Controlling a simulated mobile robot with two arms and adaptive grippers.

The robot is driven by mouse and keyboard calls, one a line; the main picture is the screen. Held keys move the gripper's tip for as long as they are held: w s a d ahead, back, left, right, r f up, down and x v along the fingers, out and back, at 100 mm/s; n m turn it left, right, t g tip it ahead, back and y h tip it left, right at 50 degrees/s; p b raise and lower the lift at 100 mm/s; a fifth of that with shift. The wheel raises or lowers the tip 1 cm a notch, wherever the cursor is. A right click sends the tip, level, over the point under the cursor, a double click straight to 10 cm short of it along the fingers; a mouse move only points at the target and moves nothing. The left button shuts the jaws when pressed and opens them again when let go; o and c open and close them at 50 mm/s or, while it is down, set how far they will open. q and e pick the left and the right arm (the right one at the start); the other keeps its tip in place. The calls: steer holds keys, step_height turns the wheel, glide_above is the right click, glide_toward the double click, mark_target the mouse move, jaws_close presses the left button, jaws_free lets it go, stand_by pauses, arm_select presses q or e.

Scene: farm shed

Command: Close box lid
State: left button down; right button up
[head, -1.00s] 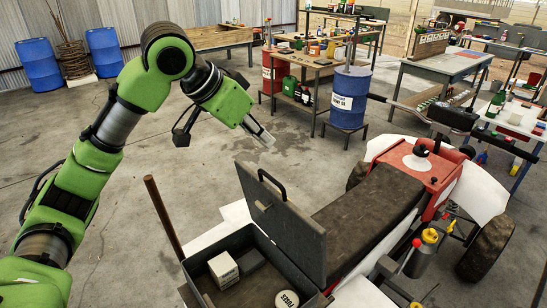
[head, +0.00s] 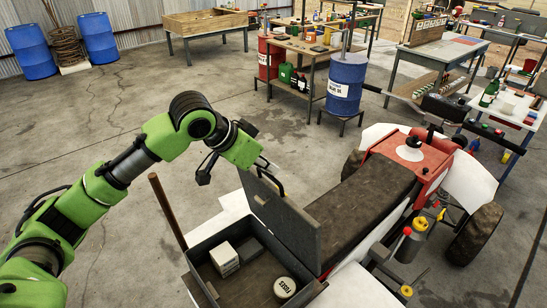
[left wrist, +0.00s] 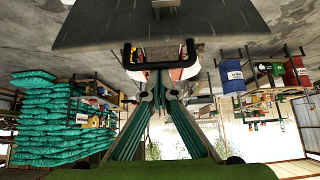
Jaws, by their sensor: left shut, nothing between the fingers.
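The dark grey box (head: 202,245) is open in the head view, with its lid (head: 285,226) standing upright along its right side. A black handle (head: 272,181) sits on the lid's upper edge. My left gripper (head: 272,166) is shut and empty at the top of the lid, close to the handle; contact is not clear. In the left wrist view the shut fingers (left wrist: 158,78) point toward the black handle (left wrist: 190,52) and the lid (left wrist: 150,28), which fills the top. My right gripper is not in view.
The box holds a white carton (head: 224,258) and a round white tin labelled FUSES (head: 285,288). A red tractor (head: 412,160) with a dark hood stands right of the lid. A rusty pipe (head: 168,210) rises left of the box. Open floor lies behind.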

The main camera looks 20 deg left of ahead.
arm_select(q)
steer(key=shift+w+d+f, duration=0.1)
steer(key=shift+w+d, duration=0.05)
steer(key=shift+w, duration=0.05)
